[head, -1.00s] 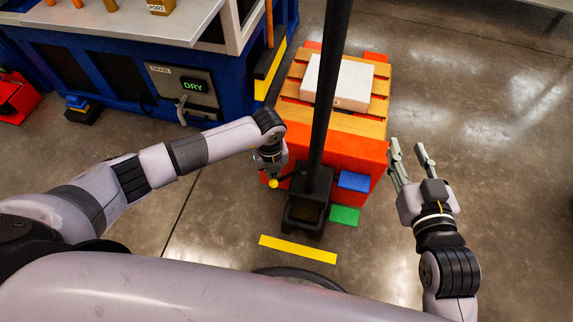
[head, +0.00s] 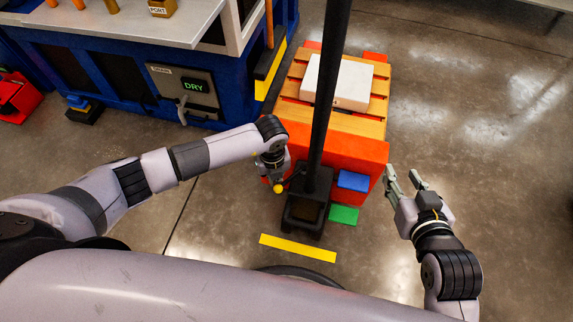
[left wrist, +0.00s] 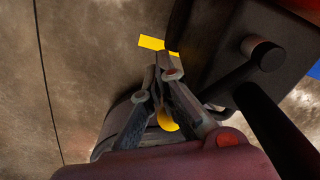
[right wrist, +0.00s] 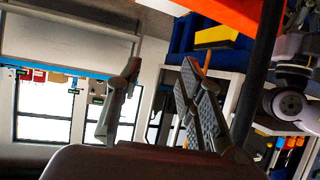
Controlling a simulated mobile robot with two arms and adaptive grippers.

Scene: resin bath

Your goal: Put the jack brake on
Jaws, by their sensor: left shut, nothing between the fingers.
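The jack is a red body (head: 335,145) with a tall black handle post (head: 325,80) rising from a dark block (head: 303,210). A short black lever with a yellow ball (head: 278,188) sticks out to the block's left. A blue pedal (head: 353,181) and a green pedal (head: 343,214) sit at its near end; I cannot tell which part is the brake. My left gripper (head: 272,174) is shut and empty, right at the yellow ball; the ball shows partly behind its fingers in the left wrist view (left wrist: 168,122). Contact is unclear. My right gripper (head: 403,174) is open and empty, right of the jack.
A wooden pallet (head: 292,88) with a white block (head: 340,82) sits on the jack. A blue bath unit (head: 120,75) with a DRY display stands at the left. A yellow floor strip (head: 297,248) lies in front. The floor at right is clear.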

